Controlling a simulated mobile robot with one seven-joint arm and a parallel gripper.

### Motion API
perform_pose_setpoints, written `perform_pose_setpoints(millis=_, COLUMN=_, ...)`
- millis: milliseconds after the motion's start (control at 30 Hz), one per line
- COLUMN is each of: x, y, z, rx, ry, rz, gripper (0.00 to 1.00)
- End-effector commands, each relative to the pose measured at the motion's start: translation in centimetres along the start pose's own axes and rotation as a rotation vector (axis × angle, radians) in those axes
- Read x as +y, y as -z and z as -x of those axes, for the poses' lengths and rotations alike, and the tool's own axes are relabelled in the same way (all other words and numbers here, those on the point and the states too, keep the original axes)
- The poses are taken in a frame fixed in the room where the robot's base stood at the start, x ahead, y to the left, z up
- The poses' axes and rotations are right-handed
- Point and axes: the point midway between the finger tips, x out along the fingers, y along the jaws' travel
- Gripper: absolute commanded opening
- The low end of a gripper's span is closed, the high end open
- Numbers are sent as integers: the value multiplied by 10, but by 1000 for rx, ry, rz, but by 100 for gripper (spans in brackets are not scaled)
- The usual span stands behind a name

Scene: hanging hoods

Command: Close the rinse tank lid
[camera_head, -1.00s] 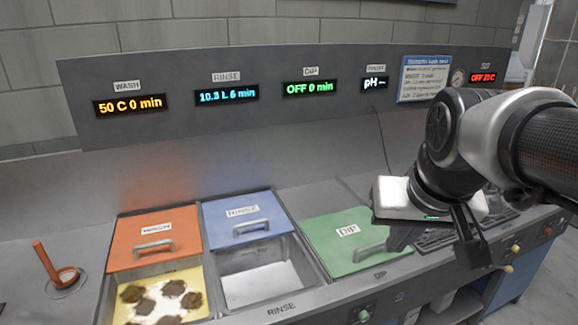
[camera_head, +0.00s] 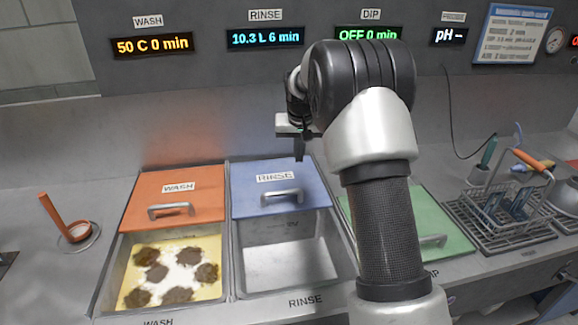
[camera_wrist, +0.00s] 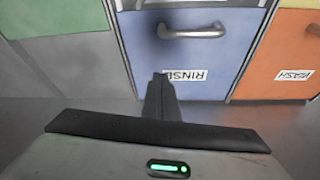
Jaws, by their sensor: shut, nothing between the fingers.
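The blue rinse lid (camera_head: 305,190) with a silver handle (camera_head: 282,196) is slid to the back, and the front of the rinse tank (camera_head: 280,262) is uncovered, showing a pale floor. My gripper (camera_head: 299,150) is above the back part of the lid, partly hidden by my arm. In the wrist view my gripper (camera_wrist: 162,85) has its fingers together and empty, by the RINSE label at the lid's back part. The blue lid (camera_wrist: 190,60) and its handle (camera_wrist: 193,31) lie beyond the fingertips there. I cannot tell whether the fingers touch the lid.
The orange wash lid (camera_head: 172,210) is also back, over an open tank with brown clumps in yellow liquid. The green dip lid (camera_head: 450,232) lies to the right, partly behind my arm. A wire rack (camera_head: 495,215) stands farther right. An orange-handled ladle (camera_head: 58,215) is at left.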

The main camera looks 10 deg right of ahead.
Motion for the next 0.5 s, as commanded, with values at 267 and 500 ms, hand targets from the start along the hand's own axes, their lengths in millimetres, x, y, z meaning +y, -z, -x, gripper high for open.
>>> perform_pose_setpoints(millis=267, x=0, y=-2, z=-54, rx=-4, ry=0, rz=0, gripper=0)
perform_pose_setpoints(millis=500, x=-1, y=-7, z=-90, rx=0, ry=1, rz=1, gripper=0)
